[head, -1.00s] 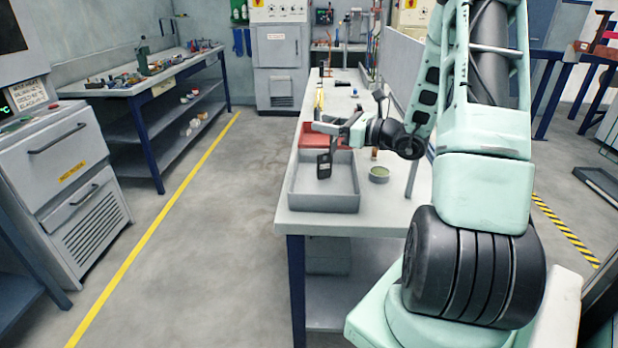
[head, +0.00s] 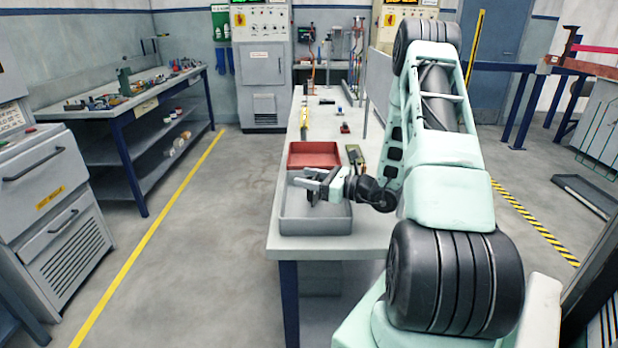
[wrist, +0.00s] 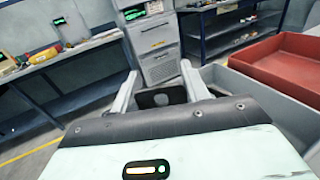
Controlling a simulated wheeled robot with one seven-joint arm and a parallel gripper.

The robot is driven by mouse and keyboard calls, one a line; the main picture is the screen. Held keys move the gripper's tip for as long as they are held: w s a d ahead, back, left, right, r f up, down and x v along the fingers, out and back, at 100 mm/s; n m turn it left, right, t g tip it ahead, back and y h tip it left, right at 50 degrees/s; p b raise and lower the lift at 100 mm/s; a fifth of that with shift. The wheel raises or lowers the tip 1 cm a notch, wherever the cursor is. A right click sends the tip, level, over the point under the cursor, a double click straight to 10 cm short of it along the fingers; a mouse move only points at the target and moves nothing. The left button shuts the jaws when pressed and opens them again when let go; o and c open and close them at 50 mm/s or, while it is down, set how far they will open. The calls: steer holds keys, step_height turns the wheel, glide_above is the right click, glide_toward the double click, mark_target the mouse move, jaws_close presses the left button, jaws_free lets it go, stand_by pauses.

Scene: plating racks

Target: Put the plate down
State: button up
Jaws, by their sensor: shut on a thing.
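A small dark plate (head: 313,198) hangs from my gripper (head: 318,180) over the grey tray (head: 315,224) on the bench. My gripper is shut on the plate. In the wrist view, the plate (wrist: 152,99) shows as a dark piece between the two pale fingers of my gripper (wrist: 160,75). The grey tray (wrist: 268,100) shows on the right there. The plate's lower edge is hard to make out, so I cannot tell whether it touches the tray floor.
A red tray (head: 290,163) sits just behind the grey tray. A dark, olive-coloured item (head: 356,157) lies to its right. Small items stand farther back on the bench (head: 285,248). A yellow floor line and open floor lie to the left.

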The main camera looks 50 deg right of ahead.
steer(key=shift+f+b, duration=0.55)
steer(key=shift+f, duration=0.1)
steer(key=o, duration=1.1)
steer(key=shift+c, duration=0.2)
steer(key=shift+r, duration=0.15)
steer(key=shift+r+p, duration=0.8)
steer(key=shift+p, duration=0.05)
steer(key=b+v, duration=0.1)
steer(key=v, duration=0.3)
steer(key=b+v, duration=0.1)
steer(key=v, duration=0.3)
steer(key=b+v, duration=0.1)
steer(key=v, duration=0.3)
steer(key=shift+f+b, duration=0.25)
steer(key=shift+b, duration=0.1)
